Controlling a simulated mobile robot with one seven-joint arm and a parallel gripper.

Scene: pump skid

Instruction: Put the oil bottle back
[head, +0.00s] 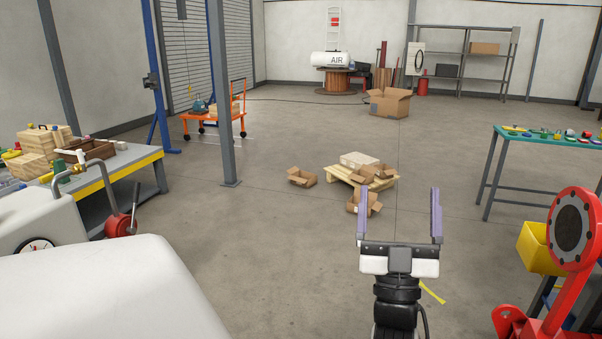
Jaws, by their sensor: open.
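My gripper (400,216) is in the lower right of the head view, pointing away from me over open floor. Its two purple fingers stand wide apart with nothing between them. I cannot make out an oil bottle for certain. Small items, too small to identify, stand on the workbench (130,156) at the left and on the green table (500,134) at the right.
A white rounded housing (110,290) fills the lower left. A red flanged part (560,250) and a yellow bin (538,248) stand at the lower right. A grey post (224,110) rises left of centre. A pallet (365,178) with boxes lies ahead.

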